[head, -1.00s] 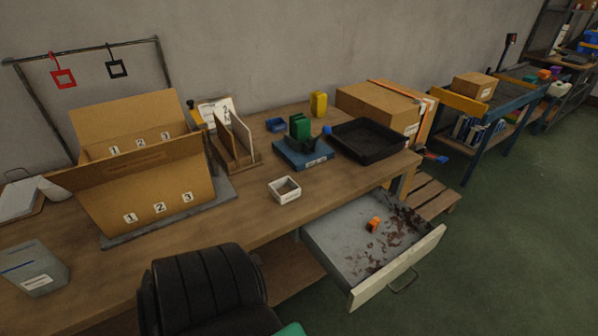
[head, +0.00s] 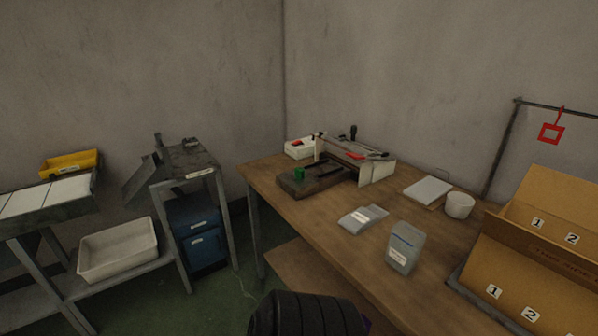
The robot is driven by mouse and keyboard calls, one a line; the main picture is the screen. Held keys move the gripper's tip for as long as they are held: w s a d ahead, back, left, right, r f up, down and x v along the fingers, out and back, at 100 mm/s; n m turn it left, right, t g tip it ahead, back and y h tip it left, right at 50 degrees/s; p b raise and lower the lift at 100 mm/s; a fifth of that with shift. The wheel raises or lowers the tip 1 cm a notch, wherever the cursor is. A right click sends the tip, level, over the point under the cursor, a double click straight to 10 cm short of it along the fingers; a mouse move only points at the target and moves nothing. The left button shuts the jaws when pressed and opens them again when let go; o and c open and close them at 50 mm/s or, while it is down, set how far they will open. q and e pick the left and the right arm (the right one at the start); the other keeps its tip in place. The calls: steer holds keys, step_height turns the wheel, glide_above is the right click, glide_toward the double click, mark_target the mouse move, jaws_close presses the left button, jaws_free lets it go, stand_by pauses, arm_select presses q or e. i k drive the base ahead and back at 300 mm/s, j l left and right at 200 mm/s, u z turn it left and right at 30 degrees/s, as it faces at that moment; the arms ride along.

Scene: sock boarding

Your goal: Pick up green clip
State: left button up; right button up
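A small green block-like piece (head: 299,173), possibly the green clip, sits on the dark base of a bench device (head: 318,183) on the wooden table. It is small in the head view, and its exact shape cannot be made out. Neither of my grippers shows in the head view.
On the wooden table (head: 290,212) are a white bin (head: 298,149), grey packets (head: 363,218), a grey labelled container (head: 405,248), a white cup (head: 459,205) and a numbered cardboard box (head: 545,255). A metal stand (head: 188,163) and shelf with a white tub (head: 118,250) stand left.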

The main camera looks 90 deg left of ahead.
mark_target(299, 172)
steer(key=u, duration=2.75)
steer(key=i+j, duration=0.2)
steer(key=j, duration=0.2)
